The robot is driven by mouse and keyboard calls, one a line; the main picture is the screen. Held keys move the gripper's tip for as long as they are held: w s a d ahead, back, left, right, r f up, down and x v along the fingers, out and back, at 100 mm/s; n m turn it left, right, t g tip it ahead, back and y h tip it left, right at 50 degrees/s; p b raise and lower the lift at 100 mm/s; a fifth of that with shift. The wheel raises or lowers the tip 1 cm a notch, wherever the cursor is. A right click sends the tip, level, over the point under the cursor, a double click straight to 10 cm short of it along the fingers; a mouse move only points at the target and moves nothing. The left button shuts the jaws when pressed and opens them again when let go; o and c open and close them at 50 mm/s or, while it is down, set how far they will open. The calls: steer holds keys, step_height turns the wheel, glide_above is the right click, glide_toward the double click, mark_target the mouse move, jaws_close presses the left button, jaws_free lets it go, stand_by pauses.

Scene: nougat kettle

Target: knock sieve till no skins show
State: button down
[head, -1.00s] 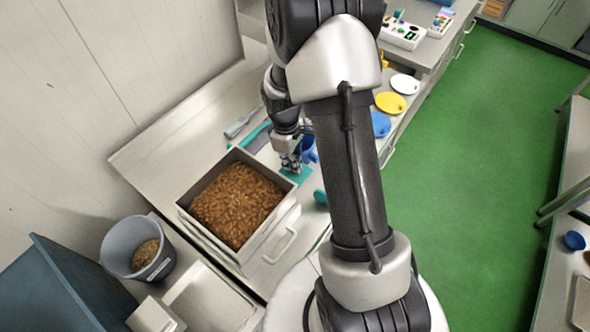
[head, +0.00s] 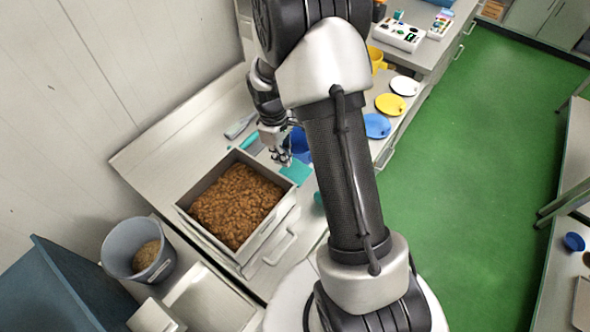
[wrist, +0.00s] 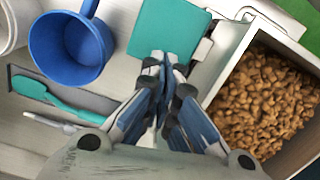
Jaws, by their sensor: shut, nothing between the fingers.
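A square grey box, which looks like the sieve (head: 270,222), stands on the counter in the head view, filled with brown nuts or kernels (head: 236,203). Its pale wall (wrist: 229,80) and the nuts (wrist: 265,100) show at the right in the wrist view. I cannot tell skins from kernels at this size. My gripper (head: 283,158) is shut and empty, pointing down just beyond the box's far right corner. In the wrist view its fingertips (wrist: 165,65) are over the edge of a teal board (wrist: 170,28), apart from the box.
A blue jug (wrist: 72,48) and a teal spatula (wrist: 45,93) lie close to my gripper. A grey bucket (head: 118,240) with tan bits stands left of the box. Coloured discs (head: 390,104) lie along the counter's right edge. Green floor is clear beyond.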

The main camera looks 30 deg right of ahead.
step_height(320, 180, up, 10)
steer(key=shift+w+a+r, duration=0.15)
steer(key=shift+w+a, duration=0.2)
steer(key=shift+w, duration=0.1)
stand_by(1.4)
